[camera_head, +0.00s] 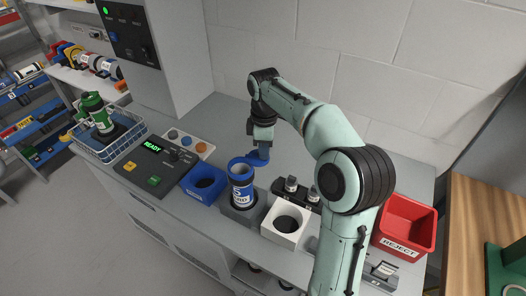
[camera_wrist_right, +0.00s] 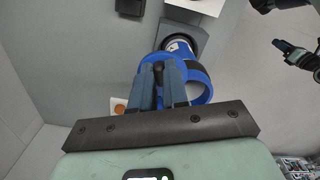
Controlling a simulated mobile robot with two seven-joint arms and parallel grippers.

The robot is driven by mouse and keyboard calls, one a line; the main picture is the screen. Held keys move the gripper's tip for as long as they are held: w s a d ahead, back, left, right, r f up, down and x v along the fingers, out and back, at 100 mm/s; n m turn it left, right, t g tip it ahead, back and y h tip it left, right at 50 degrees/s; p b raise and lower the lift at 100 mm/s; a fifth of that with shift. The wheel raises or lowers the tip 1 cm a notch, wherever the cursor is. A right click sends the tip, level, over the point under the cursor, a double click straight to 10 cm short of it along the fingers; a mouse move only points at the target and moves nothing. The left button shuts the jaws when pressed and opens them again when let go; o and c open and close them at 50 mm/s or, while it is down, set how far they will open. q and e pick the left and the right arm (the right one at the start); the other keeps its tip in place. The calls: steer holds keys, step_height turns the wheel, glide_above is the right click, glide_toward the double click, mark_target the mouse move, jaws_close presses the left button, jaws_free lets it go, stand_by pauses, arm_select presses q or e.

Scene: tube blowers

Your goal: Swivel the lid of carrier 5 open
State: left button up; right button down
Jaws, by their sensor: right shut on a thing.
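Carrier 5 (camera_head: 241,190) is a blue and white cylinder with a dark 5 on its label, upright in a grey holder (camera_head: 239,214). Its blue rim (camera_head: 238,163) shows as a ring around an opening. A blue lid part (camera_head: 258,157) sticks out behind and to the right of the rim. My right gripper (camera_head: 262,146) points down and is shut on this lid part. In the right wrist view, the two fingers (camera_wrist_right: 163,88) close on a dark piece in front of the blue ring (camera_wrist_right: 202,84). The fingers partly hide the lid.
A blue open box (camera_head: 203,184) stands left of the carrier. A white block with a round hole (camera_head: 285,225) stands right. A control panel reading READY (camera_head: 154,163), a wire basket (camera_head: 94,142) and a red REJECT bin (camera_head: 405,226) also stand on the counter.

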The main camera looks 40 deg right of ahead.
steer(key=shift+w+d+n, duration=0.3)
steer(key=shift+w+n, duration=0.05)
steer(key=shift+n, duration=0.6)
steer(key=shift+w+d+n, duration=0.3)
steer(key=shift+n, duration=0.65)
steer(key=c, duration=1.1)
jaws_free()
steer(key=shift+r, duration=6.7)
